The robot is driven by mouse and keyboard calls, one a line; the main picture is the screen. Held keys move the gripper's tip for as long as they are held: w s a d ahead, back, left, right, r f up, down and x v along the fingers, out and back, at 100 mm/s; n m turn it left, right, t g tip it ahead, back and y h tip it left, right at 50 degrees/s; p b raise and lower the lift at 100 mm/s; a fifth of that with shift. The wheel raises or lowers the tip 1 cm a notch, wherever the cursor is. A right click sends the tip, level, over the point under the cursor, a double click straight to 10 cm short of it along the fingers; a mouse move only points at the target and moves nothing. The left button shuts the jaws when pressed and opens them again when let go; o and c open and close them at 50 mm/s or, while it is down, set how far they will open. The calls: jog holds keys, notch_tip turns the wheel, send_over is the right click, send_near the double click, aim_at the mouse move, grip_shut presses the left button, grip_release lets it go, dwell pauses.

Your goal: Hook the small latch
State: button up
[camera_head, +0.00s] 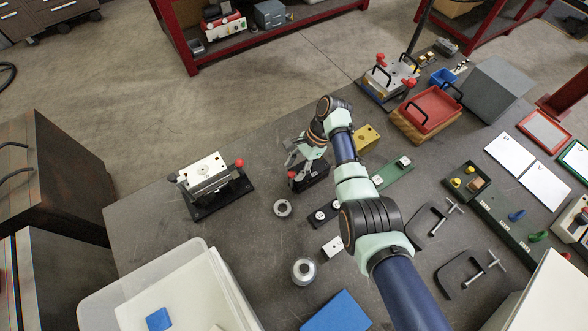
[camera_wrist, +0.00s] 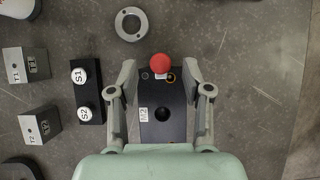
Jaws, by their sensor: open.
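A small dark block marked M2 (camera_wrist: 163,115) lies below my gripper in the wrist view. It has a red ball knob (camera_wrist: 160,64) at its far end and a round black feature in the middle. I take this as the small latch unit. In the head view, its dark body (camera_head: 316,177) and red knob (camera_head: 292,174) show partly behind my gripper (camera_head: 299,154). In the wrist view, my gripper (camera_wrist: 159,72) is open, its fingers on either side of the block near the knob. I cannot tell their height above it or whether the latch is hooked.
A ring (camera_head: 283,208) and a block marked S1 and S2 (camera_wrist: 87,92) lie close by. A yellow block (camera_head: 367,138) and green plate (camera_head: 393,173) are to the right. Bare table lies left of the ring.

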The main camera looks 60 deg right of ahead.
jog(key=v, duration=1)
jog(key=shift+d+r, duration=0.2)
jog(key=shift+r, duration=0.1)
